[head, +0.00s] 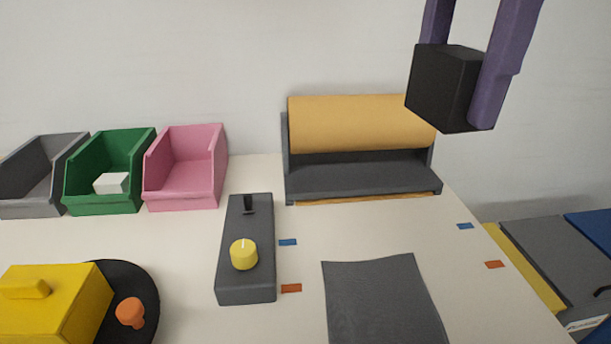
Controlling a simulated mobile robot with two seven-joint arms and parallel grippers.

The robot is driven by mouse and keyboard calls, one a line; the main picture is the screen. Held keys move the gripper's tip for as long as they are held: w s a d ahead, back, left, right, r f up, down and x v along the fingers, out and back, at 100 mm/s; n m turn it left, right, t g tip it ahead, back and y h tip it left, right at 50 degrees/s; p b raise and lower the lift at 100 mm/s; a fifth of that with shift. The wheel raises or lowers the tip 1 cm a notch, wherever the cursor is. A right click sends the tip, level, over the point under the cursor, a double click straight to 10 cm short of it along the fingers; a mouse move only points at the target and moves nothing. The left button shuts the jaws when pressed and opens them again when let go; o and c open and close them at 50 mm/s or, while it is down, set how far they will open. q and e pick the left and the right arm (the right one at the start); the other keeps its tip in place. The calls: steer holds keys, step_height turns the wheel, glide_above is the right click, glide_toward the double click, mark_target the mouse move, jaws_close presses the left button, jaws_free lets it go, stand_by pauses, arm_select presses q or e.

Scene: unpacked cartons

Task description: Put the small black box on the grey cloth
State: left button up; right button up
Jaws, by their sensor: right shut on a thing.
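The small black box (442,88) is held in the air at the upper right of the head view, between the purple fingers of my right gripper (465,75). The gripper is shut on it, and the box is clear of the table. The grey cloth (383,298) lies flat on the table at the lower middle right, and its near edge is cut off by the picture. Nothing lies on the visible part of the cloth. The box appears above and to the right of the cloth in the picture. My left gripper is not in view.
A roll dispenser (365,180) with tan paper stands at the back. A dark control box (230,285) with a yellow knob is left of the cloth. Grey, green and pink bins (185,185) stand at the left. A yellow block (50,310) is at the front left.

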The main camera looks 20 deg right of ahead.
step_height(320, 180, down, 7)
steer(key=d+m+b, duration=0.2)
steer(key=m+b, duration=0.3)
steer(key=m, duration=0.4)
steer(key=m+b, duration=0.5)
steer(key=m, duration=0.6)
glide_above(404, 319)
step_height(404, 319, down, 5)
step_height(404, 319, down, 15)
steer(key=b, duration=0.3)
steer(key=shift+f+b, duration=0.15)
steer(key=shift+b, duration=0.2)
steer(key=shift+f+b, duration=0.45)
steer(key=shift+f, duration=1.9)
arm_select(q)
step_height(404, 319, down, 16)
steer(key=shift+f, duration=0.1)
